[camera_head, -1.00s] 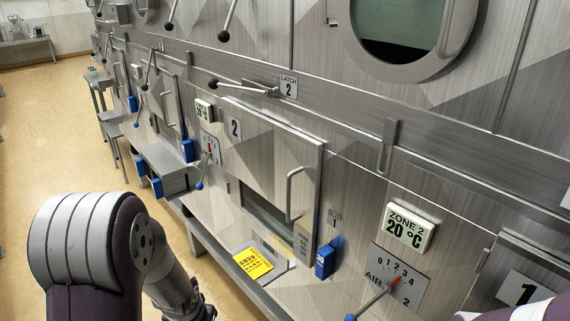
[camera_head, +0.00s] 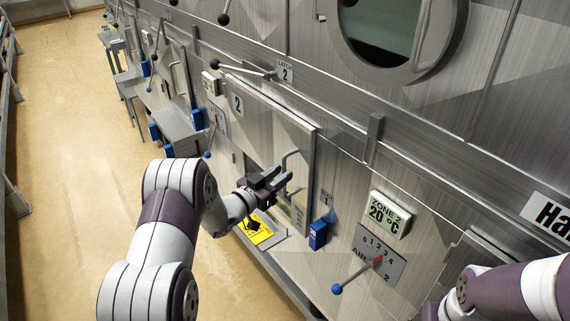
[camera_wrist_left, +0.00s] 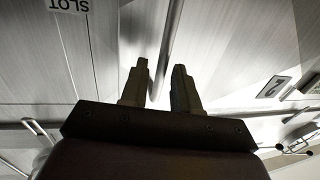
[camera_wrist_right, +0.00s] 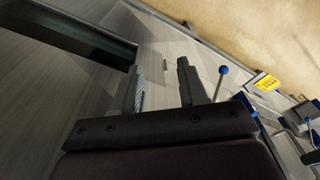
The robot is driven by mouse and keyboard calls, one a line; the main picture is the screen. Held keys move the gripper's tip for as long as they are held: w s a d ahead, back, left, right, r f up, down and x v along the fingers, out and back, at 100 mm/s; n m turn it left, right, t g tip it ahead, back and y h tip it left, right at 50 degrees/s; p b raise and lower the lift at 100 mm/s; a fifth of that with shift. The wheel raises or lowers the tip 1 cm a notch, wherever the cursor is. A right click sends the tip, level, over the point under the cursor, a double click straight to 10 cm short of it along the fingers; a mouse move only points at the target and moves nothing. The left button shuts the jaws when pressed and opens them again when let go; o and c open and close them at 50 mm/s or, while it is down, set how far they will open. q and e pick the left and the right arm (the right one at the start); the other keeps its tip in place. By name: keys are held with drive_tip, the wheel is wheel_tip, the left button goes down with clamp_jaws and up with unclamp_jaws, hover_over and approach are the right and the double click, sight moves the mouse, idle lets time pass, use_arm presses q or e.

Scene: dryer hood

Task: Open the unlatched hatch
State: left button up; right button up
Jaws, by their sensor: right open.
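Hatch 2 (camera_head: 268,115) is a grey metal panel in the wall with a label "2" and a bent bar handle (camera_head: 284,160). Its right edge stands out from the wall, with a dark gap at the bottom left. The Latch 2 lever (camera_head: 245,71) lies above it, beside its label. My left gripper (camera_head: 283,177) is at the handle. In the left wrist view, its fingers (camera_wrist_left: 162,85) are apart, with a bar (camera_wrist_left: 163,60) showing between them; contact cannot be told. My right gripper (camera_wrist_right: 161,85) is open and empty in the right wrist view; the head view does not show its fingers.
A yellow notice (camera_head: 257,229) lies on a ledge below the hatch. A blue box (camera_head: 318,234) and a blue-knobbed air lever (camera_head: 350,280) are to the right. A round window (camera_head: 385,35) is above. The floor (camera_head: 75,150) at left is clear.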

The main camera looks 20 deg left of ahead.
use_arm(q)
drive_tip(key=shift+x, duration=1.2)
drive_tip(key=shift+w, duration=0.1)
drive_tip(key=shift+a, duration=0.15)
clamp_jaws()
